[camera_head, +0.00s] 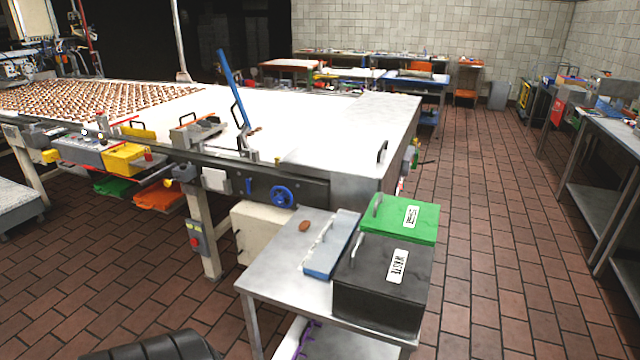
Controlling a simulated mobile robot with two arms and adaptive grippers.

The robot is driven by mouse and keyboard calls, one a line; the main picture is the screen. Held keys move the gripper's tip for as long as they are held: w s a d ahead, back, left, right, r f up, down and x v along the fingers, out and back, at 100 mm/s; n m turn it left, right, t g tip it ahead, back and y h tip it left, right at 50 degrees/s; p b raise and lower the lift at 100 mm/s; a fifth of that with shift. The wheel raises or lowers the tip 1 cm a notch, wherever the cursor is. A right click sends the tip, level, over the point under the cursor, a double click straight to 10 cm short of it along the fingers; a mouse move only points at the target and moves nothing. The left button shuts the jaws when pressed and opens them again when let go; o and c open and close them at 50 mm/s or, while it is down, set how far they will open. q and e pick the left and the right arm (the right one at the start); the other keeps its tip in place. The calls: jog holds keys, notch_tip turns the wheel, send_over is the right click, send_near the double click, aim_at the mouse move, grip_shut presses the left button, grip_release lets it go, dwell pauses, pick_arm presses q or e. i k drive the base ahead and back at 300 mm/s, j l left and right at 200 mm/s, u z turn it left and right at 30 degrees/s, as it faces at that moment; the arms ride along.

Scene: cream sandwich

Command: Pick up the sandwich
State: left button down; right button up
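A small brown oval piece (305,226), which looks like the sandwich, lies alone on the bare metal top of a small side table (275,268). It is left of a blue-grey tray (328,258) with a handle and does not touch it. Many brown pieces (90,97) lie in rows on the white conveyor (330,125) at the far left. These are too small to tell whether they are sandwiches or single biscuits. Neither of my grippers is in view.
A black bin (375,310) labelled waste and a green-lidded box (423,222) occupy the side table's right part. The conveyor frame with a blue handwheel (283,196) stands behind it. Tiled floor (480,230) is open to the right, before metal workbenches (620,140).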

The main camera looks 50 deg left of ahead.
aim_at(303, 227)
jog(key=u, duration=1.8)
